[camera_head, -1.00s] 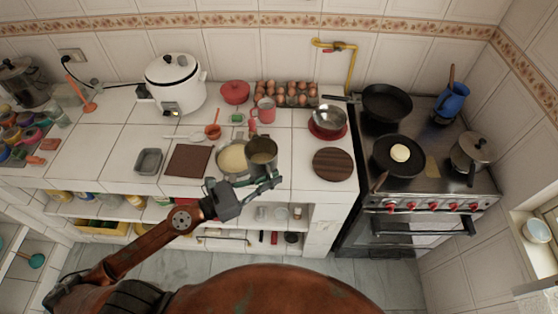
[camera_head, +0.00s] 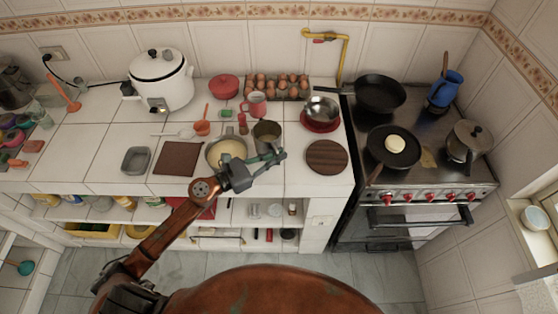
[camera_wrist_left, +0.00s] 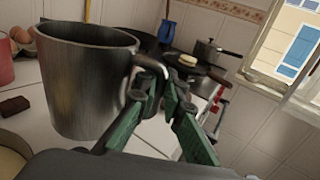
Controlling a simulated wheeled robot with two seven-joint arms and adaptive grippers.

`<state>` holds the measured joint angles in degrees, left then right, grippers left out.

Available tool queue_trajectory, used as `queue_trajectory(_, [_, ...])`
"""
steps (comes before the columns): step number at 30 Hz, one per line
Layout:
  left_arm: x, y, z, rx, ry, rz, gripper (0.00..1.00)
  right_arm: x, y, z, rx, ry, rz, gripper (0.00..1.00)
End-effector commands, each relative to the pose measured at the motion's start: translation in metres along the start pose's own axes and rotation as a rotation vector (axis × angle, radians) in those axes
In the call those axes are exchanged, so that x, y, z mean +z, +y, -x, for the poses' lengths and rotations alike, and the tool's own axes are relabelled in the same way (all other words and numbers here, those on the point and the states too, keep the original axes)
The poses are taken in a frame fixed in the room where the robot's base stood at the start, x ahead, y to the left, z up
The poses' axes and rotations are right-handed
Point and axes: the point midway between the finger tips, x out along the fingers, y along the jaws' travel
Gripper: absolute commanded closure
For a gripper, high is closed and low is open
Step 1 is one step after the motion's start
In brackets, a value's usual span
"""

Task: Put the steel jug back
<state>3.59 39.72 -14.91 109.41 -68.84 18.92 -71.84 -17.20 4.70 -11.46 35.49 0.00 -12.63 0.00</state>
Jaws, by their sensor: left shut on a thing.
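The steel jug (camera_head: 267,132) stands upright over the tiled counter, just behind my left gripper in the head view. My left gripper (camera_head: 274,160) is shut on the jug's handle. In the left wrist view the jug (camera_wrist_left: 88,85) fills the left side, and the green fingers of my left gripper (camera_wrist_left: 157,88) close on its curved handle. Whether the jug's base touches the counter is hard to tell. My right gripper is not in view.
A pan of pale batter (camera_head: 228,148) sits close left of the jug. A pink-red mug (camera_head: 256,103) and an egg tray (camera_head: 277,87) are behind it. A round wooden board (camera_head: 327,157) lies to the right, with bare tile between. The stove (camera_head: 425,170) is farther right.

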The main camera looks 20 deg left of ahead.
Motion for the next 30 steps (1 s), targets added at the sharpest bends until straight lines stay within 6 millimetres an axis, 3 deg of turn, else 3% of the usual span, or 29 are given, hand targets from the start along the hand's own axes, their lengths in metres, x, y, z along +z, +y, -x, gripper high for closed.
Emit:
queue_trajectory(5, [-0.008, 0.006, -0.007, 0.002, -0.004, -0.003, 1.00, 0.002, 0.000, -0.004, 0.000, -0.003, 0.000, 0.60])
queue_trajectory(12, [-0.038, 0.010, -0.011, 0.001, -0.003, 0.000, 1.00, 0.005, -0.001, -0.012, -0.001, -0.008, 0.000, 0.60])
queue_trajectory(20, [-0.042, 0.009, -0.010, 0.000, 0.001, -0.002, 1.00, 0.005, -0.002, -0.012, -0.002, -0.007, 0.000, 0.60])
queue_trajectory(21, [-0.044, 0.009, -0.010, 0.000, 0.003, 0.000, 0.90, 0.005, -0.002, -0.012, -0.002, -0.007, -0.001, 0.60])
queue_trajectory(27, [-0.043, 0.009, -0.010, 0.001, 0.002, -0.001, 0.76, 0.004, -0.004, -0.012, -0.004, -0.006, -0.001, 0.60])
queue_trajectory(30, [-0.043, 0.009, -0.010, 0.001, 0.001, -0.001, 0.74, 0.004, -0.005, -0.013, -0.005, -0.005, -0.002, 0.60])
